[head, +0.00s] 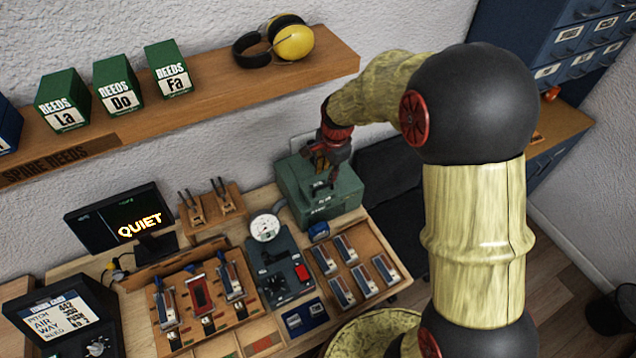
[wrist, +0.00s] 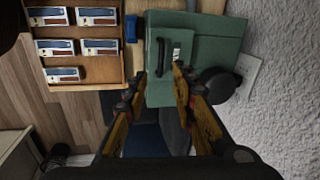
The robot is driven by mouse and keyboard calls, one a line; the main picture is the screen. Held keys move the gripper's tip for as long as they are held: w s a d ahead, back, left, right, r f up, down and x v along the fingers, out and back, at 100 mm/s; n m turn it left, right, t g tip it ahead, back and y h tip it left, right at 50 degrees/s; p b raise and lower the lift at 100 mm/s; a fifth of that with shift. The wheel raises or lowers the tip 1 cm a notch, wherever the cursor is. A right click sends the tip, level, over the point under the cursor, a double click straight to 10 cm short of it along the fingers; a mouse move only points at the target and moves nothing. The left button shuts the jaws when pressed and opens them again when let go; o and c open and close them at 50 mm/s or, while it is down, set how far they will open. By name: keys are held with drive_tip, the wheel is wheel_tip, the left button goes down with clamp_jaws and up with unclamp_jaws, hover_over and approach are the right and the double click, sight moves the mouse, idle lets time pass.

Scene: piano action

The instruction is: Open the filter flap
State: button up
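The green metal box (head: 330,208) stands on the back right of the bench against the wall. In the wrist view the box (wrist: 212,48) has a raised green flap or lid panel (wrist: 176,24) with a black bar handle (wrist: 160,57) and a small white label. I take this panel to be the filter flap; it looks closed. My gripper (head: 322,180) is above the box top, pointing down. In the wrist view its fingers (wrist: 161,76) are apart, with the panel's near end showing between them. Whether they touch it is unclear.
A wooden tray (head: 352,272) of reed blocks and a dial unit (head: 280,265) stand in front of the box. A shelf (head: 225,85) with green reed boxes and yellow ear defenders (head: 293,42) overhangs behind. A black round part (wrist: 216,85) projects beside the box.

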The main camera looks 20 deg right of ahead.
sight(324, 186)
drive_tip(key=shift+m, duration=0.6)
drive_tip(key=shift+w+a+f, duration=0.1)
drive_tip(key=shift+w+f, duration=0.2)
drive_tip(key=shift+f, duration=1)
drive_tip(key=shift+w+d+f, duration=0.1)
drive_tip(key=shift+w+f, duration=0.15)
drive_tip(key=shift+f, duration=1.05)
drive_tip(key=shift+w+a+f, duration=0.1)
drive_tip(key=shift+w+f, duration=0.2)
drive_tip(key=shift+f, duration=1)
drive_tip(key=shift+c, duration=0.2)
clamp_jaws()
